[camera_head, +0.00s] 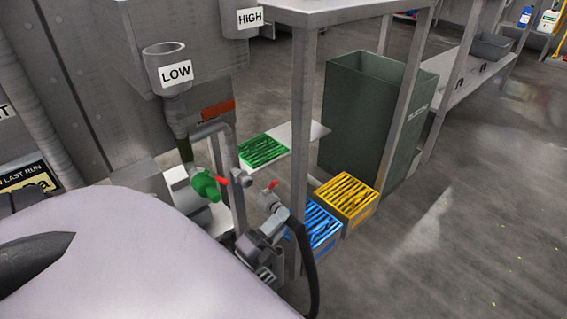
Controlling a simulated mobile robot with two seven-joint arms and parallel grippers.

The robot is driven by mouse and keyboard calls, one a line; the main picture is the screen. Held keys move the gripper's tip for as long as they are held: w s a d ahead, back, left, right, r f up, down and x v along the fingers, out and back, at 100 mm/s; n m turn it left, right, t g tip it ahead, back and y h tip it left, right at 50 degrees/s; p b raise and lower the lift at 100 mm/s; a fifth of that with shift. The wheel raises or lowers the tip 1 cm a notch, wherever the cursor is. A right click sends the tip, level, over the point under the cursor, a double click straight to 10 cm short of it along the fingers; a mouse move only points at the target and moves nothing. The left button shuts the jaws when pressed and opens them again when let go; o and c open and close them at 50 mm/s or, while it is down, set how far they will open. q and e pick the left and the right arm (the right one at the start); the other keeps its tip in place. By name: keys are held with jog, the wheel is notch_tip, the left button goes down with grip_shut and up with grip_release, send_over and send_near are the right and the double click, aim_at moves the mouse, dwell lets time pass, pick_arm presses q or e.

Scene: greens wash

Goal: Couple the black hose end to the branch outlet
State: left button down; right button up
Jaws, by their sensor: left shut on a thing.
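The branch outlet (268,200) is a grey fitting with a red lever, low on the grey pipework near the middle of the head view. The black hose (311,262) curves up from the bottom and bends over to its grey end (274,224) just below the outlet. My left gripper (262,246) is shut on the hose end. The hose end and the outlet overlap in this view, and I cannot tell whether they touch or are joined. My pale left arm hides the lower left. My right gripper is not in view.
A green fitting (206,186) with a red lever hangs left of the outlet, below the LOW cup (167,72). A table leg (302,130) stands close right. Blue (318,228) and yellow (347,198) crates and a dark green bin (365,115) stand beyond. Floor at right is clear.

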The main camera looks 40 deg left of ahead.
aim_at(260, 201)
pick_arm(q)
jog(key=shift+w+a, duration=0.15)
jog(key=shift+a, duration=1.1)
jog(key=shift+w+a, duration=0.15)
jog(key=shift+a, duration=1.1)
jog(key=shift+w+a+r, duration=0.1)
jog(key=shift+w+a, duration=0.05)
jog(key=shift+a, duration=1.85)
jog(key=shift+d, duration=0.1)
jog(key=shift+d+p, duration=0.4)
jog(key=shift+d, duration=1.15)
jog(key=shift+a+b, duration=0.5)
jog(key=shift+a, duration=0.7)
dwell(0.6)
